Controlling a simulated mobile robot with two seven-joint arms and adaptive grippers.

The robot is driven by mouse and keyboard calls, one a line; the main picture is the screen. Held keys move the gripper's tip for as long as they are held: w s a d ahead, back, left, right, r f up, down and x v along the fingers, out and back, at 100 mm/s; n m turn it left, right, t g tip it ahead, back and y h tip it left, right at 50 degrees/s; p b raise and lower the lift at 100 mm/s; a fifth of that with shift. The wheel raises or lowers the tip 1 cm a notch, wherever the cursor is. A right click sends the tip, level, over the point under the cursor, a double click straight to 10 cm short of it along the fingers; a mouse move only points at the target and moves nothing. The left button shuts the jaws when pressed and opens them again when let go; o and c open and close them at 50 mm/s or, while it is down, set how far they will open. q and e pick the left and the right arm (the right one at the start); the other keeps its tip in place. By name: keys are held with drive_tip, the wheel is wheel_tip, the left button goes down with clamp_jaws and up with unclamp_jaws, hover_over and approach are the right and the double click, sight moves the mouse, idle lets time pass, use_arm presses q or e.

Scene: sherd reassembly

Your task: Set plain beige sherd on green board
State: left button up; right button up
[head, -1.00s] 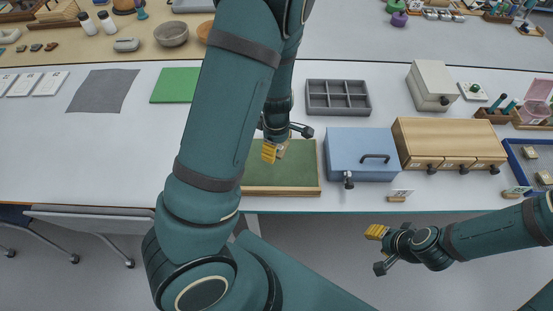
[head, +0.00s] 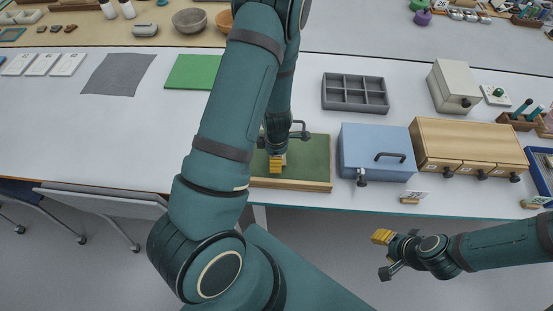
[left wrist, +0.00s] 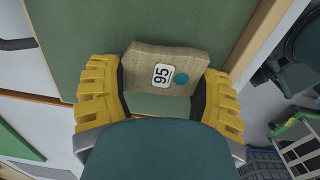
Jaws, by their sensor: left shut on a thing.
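The beige sherd (left wrist: 148,62) carries a white label "95" and a teal dot in the left wrist view. My left gripper (head: 276,164) is shut on it, with a yellow finger on either side. The green board (head: 312,158) has a pale wooden front edge and lies at the table's front. The left gripper and sherd are over its left half; whether the sherd touches it I cannot tell. The board also fills much of the left wrist view (left wrist: 75,30). My right gripper (head: 383,238) is off the table's front edge at lower right; its finger gap is not clear.
A blue box (head: 372,145) and a wooden drawer unit (head: 465,140) stand right of the board. A grey compartment tray (head: 355,93) is behind. A bright green mat (head: 190,72) and a grey cloth (head: 118,75) lie at left. The table's left front is clear.

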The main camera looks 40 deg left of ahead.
use_arm(q)
drive_tip(key=shift+f, duration=0.6)
drive_tip(key=o, duration=1.2)
drive_tip(key=shift+f, duration=0.1)
